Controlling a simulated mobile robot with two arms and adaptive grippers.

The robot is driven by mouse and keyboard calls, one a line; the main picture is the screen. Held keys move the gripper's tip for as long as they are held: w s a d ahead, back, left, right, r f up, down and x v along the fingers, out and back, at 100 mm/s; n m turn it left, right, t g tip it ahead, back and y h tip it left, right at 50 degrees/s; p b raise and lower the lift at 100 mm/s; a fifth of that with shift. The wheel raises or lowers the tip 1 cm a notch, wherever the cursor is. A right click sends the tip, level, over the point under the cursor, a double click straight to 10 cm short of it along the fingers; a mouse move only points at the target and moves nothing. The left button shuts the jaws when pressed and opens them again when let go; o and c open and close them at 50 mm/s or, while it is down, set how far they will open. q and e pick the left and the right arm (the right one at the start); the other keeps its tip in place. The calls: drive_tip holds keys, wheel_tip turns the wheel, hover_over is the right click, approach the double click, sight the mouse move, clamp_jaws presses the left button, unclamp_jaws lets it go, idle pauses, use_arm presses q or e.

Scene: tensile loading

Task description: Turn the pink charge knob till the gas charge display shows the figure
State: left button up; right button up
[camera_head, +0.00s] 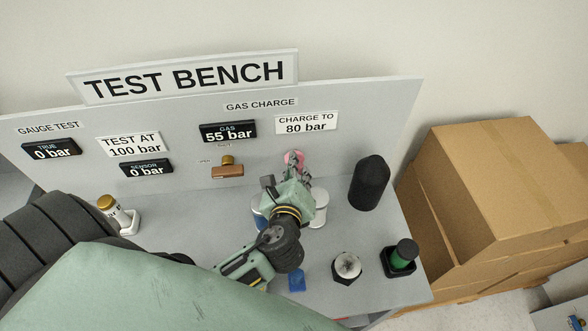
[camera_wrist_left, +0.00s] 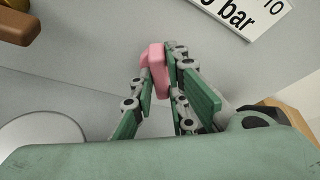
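The pink charge knob (camera_head: 291,156) is on the bench's back panel, below the charge card. It also shows in the left wrist view (camera_wrist_left: 155,70), tilted, between the fingers. My left gripper (camera_head: 298,165) reaches up to it; in the wrist view its two fingers (camera_wrist_left: 158,80) close in on the knob from both sides, partly hiding it. The gas charge display (camera_head: 228,132) reads 55 bar. The card beside it (camera_head: 306,123) says charge to 80 bar. My right gripper is not in view.
A brown-handled valve (camera_head: 228,168) sits left of the knob. A black cylinder (camera_head: 369,183) stands to the right. A hex-based metal fitting (camera_head: 347,266), a green-topped part (camera_head: 402,257) and a blue piece (camera_head: 297,281) are in front. Cardboard boxes (camera_head: 490,190) stand right of the bench.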

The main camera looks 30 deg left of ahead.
use_arm(q)
clamp_jaws()
drive_tip(key=shift+s+a+f+n+t+b, duration=0.15)
drive_tip(key=shift+n+t+b, duration=0.25)
drive_tip(key=shift+n+b, duration=0.65)
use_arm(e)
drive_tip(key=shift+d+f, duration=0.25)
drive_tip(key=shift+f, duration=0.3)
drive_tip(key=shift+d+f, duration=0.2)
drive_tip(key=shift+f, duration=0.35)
use_arm(q)
drive_tip(key=o, duration=0.6)
unclamp_jaws()
drive_tip(key=shift+o, duration=0.2)
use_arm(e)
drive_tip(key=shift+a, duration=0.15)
use_arm(q)
drive_tip(key=v, duration=1.2)
drive_tip(key=shift+a, duration=0.15)
